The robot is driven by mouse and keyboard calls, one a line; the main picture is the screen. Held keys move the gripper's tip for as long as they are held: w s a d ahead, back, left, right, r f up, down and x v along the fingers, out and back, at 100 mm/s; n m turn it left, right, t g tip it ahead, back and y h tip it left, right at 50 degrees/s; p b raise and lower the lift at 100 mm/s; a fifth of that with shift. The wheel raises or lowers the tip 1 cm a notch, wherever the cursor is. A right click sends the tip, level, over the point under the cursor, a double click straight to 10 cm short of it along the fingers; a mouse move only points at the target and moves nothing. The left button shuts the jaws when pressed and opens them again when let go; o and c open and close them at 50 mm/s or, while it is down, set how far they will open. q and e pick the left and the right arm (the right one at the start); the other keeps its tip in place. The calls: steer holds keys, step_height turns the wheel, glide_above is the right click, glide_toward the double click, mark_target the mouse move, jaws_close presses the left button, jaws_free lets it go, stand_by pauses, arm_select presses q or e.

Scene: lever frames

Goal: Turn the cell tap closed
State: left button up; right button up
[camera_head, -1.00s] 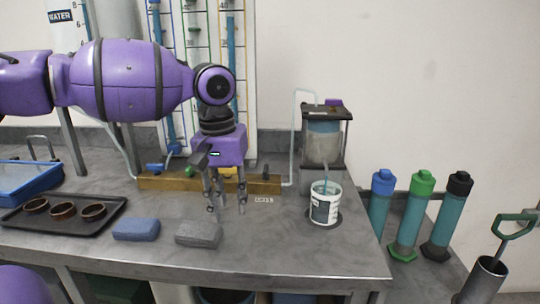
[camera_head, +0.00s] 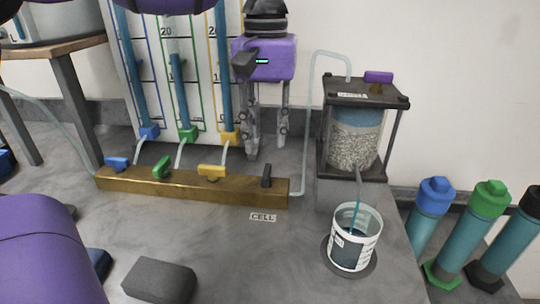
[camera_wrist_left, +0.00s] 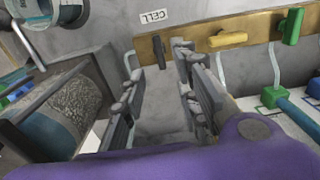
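The cell tap (camera_head: 266,176) is a small black lever at the right end of the brass manifold (camera_head: 190,188), behind the CELL label (camera_head: 263,217). It stands crosswise to the bar, also in the left wrist view (camera_wrist_left: 160,52). A thin blue stream runs from the cell (camera_head: 355,138) into the white beaker (camera_head: 352,250). My left gripper (camera_head: 266,150) points down just behind the black lever in the head view, with its fingers apart and nothing between them. In the left wrist view the open fingers (camera_wrist_left: 163,85) straddle the lever's line, without clear contact. My right gripper is out of view.
Blue (camera_head: 117,164), green (camera_head: 162,167) and yellow (camera_head: 211,171) levers sit left along the manifold. A clear tube (camera_head: 308,120) rises beside the gripper to the cell. A grey block (camera_head: 160,281) lies in front. Capped cylinders (camera_head: 462,230) stand right.

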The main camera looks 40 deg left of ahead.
mark_target(266, 171)
arm_select(q)
steer(key=f, duration=0.3)
steer(key=f+b, duration=0.1)
steer(key=f, duration=0.2)
steer(key=shift+s+d+f, duration=0.1)
steer(key=shift+s+f, duration=0.05)
steer(key=shift+s, duration=0.05)
steer(key=shift+f, duration=0.55)
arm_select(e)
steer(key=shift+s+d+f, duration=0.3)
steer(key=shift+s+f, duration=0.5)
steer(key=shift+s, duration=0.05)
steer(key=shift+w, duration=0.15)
arm_select(q)
jaws_close()
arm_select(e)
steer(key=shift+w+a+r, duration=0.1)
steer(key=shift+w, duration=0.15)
